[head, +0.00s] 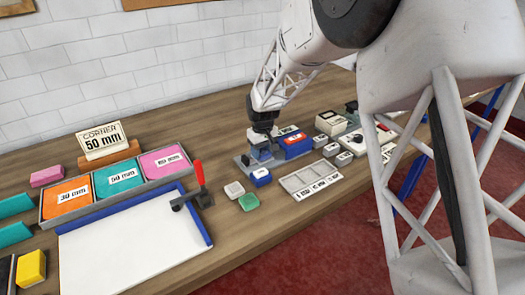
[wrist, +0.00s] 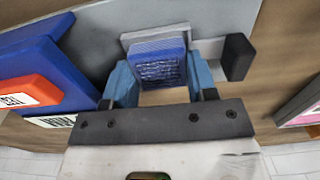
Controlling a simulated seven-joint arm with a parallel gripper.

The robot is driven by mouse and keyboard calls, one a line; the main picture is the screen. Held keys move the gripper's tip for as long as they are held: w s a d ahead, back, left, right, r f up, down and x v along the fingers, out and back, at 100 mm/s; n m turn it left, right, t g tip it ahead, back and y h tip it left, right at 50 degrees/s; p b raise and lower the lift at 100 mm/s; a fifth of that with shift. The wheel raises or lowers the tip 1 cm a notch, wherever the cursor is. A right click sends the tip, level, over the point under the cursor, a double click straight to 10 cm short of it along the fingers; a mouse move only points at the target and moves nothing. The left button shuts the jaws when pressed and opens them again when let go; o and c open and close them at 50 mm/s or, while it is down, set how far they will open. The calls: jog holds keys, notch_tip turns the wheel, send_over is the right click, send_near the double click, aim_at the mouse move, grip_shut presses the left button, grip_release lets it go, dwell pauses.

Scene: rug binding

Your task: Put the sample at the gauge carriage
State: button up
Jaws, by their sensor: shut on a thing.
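In the wrist view my gripper (wrist: 160,82) has its two blue fingers shut on a small blue ribbed sample (wrist: 158,66). A pale grey piece shows just beyond the sample. In the head view my gripper (head: 262,150) is low over the gauge's grey base (head: 242,161); the sample is hard to make out there. The gauge's blue body (head: 298,147), with a red label panel, stands just right of the gripper. The wrist view shows the grey base (wrist: 212,22) and a black block (wrist: 238,57) beside a finger. I cannot tell which part is the carriage, or whether the sample touches it.
A blue block with a white top (head: 261,178) stands in front of the gauge. Grey (head: 234,189) and green (head: 249,202) pieces lie nearby. A compartment tray (head: 308,182) is to the right. A red-handled clamp (head: 199,173) and white board (head: 130,250) are left. Some wood is bare.

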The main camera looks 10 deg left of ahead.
aim_at(263, 152)
jog(key=shift+f, duration=0.15)
jog(key=o, duration=0.9)
notch_tip(263, 152, up, 12)
jog(key=shift+r, duration=0.15)
dwell(0.4)
dwell(0.5)
